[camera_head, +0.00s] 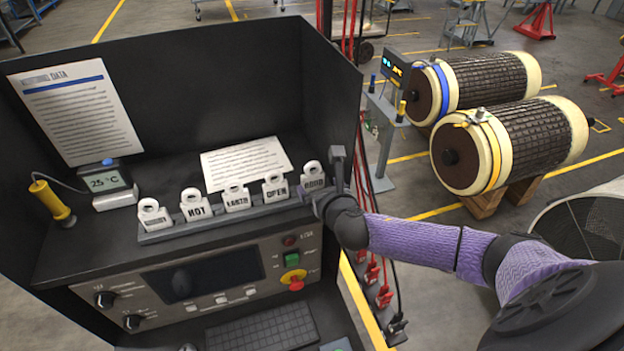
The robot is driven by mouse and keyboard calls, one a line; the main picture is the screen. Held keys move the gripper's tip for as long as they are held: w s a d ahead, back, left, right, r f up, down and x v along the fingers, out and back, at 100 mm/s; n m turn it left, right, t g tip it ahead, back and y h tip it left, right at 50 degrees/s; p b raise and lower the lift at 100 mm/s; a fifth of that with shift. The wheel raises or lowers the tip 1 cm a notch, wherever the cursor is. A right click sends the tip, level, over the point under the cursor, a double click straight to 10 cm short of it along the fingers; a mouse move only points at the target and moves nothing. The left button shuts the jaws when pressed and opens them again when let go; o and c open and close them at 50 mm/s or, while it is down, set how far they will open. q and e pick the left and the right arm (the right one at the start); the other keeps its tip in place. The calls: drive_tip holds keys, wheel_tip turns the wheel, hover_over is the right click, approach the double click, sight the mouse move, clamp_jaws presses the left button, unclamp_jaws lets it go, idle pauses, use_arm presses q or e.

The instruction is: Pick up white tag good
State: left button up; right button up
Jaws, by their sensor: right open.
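The white tag reading GOOD (313,179) stands at the right end of a grey rack (220,220) on the console shelf. My right gripper (314,192) is at this tag, by its lower right side. The gripper is open. Its fingers are small and partly hidden in this view, so I cannot tell whether they touch the tag. My left gripper is not in view.
Other white tags stand in the rack, including OPEN (275,188), EARTH (236,198) and HOT (195,206). A white paper (246,162) lies behind them. The dark side panel (333,85) rises close to the right gripper. A thermometer display (106,182) stands left.

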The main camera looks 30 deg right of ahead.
sight(314, 178)
drive_tip(key=x, duration=0.4)
drive_tip(key=shift+w+a, duration=0.2)
drive_tip(key=shift+r, duration=0.1)
drive_tip(key=c, duration=0.8)
drive_tip(key=shift+s, duration=0.1)
drive_tip(key=shift+r, duration=0.1)
drive_tip(key=shift+r, duration=0.35)
wheel_tip(314, 178, up, 3)
drive_tip(key=shift+f, duration=0.2)
drive_tip(key=s+a, duration=0.1)
drive_tip(key=s, duration=0.4)
drive_tip(key=s+a+b, duration=0.1)
drive_tip(key=s, duration=0.5)
drive_tip(key=s+a, duration=0.2)
drive_tip(key=s, duration=0.4)
drive_tip(key=shift+s+a, duration=0.1)
drive_tip(key=shift+s, duration=0.15)
